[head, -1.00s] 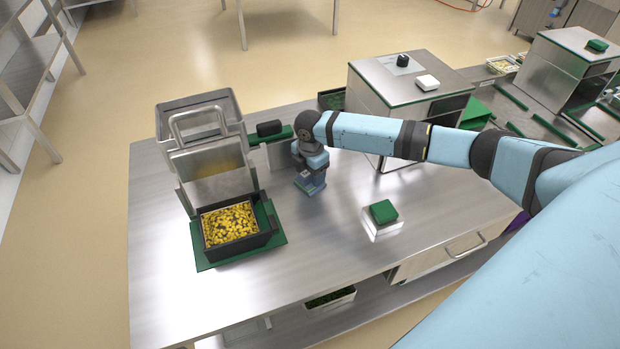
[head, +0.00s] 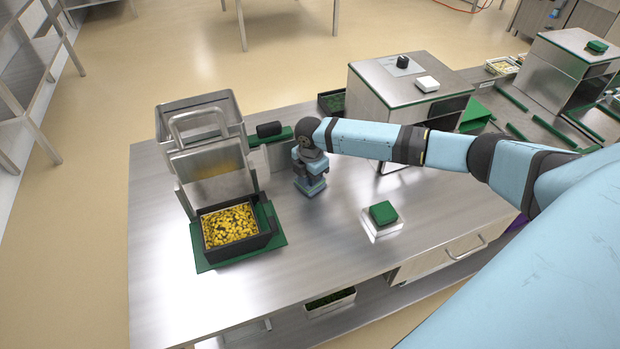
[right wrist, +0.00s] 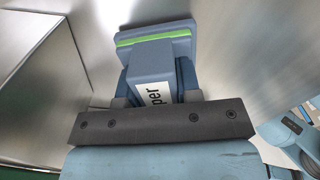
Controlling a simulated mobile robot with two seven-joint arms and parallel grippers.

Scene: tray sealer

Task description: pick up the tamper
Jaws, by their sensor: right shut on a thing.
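The tamper is a blue-grey block with a bright green stripe near its flat base and a white label ending in "per". In the right wrist view the tamper (right wrist: 155,50) sits between the fingers. In the head view the tamper (head: 311,188) is at the worktop, right of the sealer; I cannot tell whether its base touches the steel. My right gripper (head: 309,169) is shut on its upper part from above, and its fingers (right wrist: 157,98) flank the handle in the wrist view. My left gripper is not in view.
The tray sealer (head: 208,165) stands left, with a black tray (head: 272,236) of yellow pieces in front. A green block (head: 383,212) on a white plate (head: 385,233) lies to the right. A steel cabinet (head: 372,98) stands behind right.

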